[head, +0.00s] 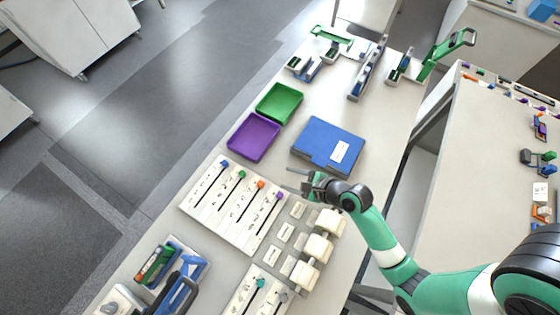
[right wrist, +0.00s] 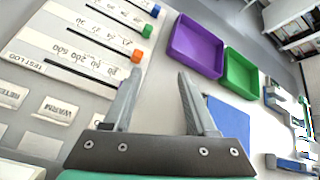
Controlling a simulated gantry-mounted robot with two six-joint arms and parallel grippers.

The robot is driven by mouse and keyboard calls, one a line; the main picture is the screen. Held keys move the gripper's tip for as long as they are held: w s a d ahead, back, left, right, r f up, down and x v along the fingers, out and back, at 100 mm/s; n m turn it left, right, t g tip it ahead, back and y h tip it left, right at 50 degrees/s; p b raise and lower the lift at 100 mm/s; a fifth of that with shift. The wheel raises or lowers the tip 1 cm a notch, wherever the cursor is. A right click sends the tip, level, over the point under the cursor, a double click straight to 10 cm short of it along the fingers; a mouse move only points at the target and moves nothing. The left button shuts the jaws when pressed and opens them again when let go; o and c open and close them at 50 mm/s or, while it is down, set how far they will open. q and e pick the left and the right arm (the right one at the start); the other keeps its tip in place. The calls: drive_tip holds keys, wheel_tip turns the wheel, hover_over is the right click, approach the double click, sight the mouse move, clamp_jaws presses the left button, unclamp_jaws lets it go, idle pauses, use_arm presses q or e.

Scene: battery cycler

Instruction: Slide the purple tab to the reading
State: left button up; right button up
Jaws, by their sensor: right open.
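The purple tab (head: 279,196) sits at the upper end of the rightmost slot on the white slider panel (head: 213,205) in the head view. Orange (head: 261,184), green (head: 242,174) and blue (head: 225,163) tabs sit at the upper ends of the other slots. My right gripper (head: 297,178) is open and empty, just above and right of the purple tab. In the right wrist view, its spread fingers (right wrist: 158,88) show, and the panel (right wrist: 85,45) lies to the left. My left gripper is not in view.
A purple tray (head: 252,138), a green tray (head: 279,103) and a blue folder (head: 328,146) lie beyond the panel. Label cards and white blocks (head: 318,247) stand right of the panel. A second slider panel (head: 258,290) lies nearer. Bare table surrounds the folder.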

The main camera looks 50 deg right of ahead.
sight(280, 194)
drive_tip(key=s+f+m+b, duration=0.1)
drive_tip(key=f, duration=0.1)
drive_tip(key=s+a+f+m+g+b, duration=0.1)
drive_tip(key=f+m, duration=0.1)
drive_tip(key=s+a+f+m, duration=0.1)
drive_tip(key=f, duration=0.1)
drive_tip(key=shift+s+a+f+g+y+b, duration=0.15)
drive_tip(key=shift+s+f+g+y+b, duration=0.15)
drive_tip(key=shift+s+f+b, duration=0.1)
drive_tip(key=b+x, duration=0.1)
drive_tip(key=x, duration=0.2)
drive_tip(key=b+x, duration=0.1)
drive_tip(key=x, duration=0.3)
drive_tip(key=shift+w, duration=0.45)
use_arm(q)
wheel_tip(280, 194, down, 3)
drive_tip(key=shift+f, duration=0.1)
use_arm(e)
clamp_jaws()
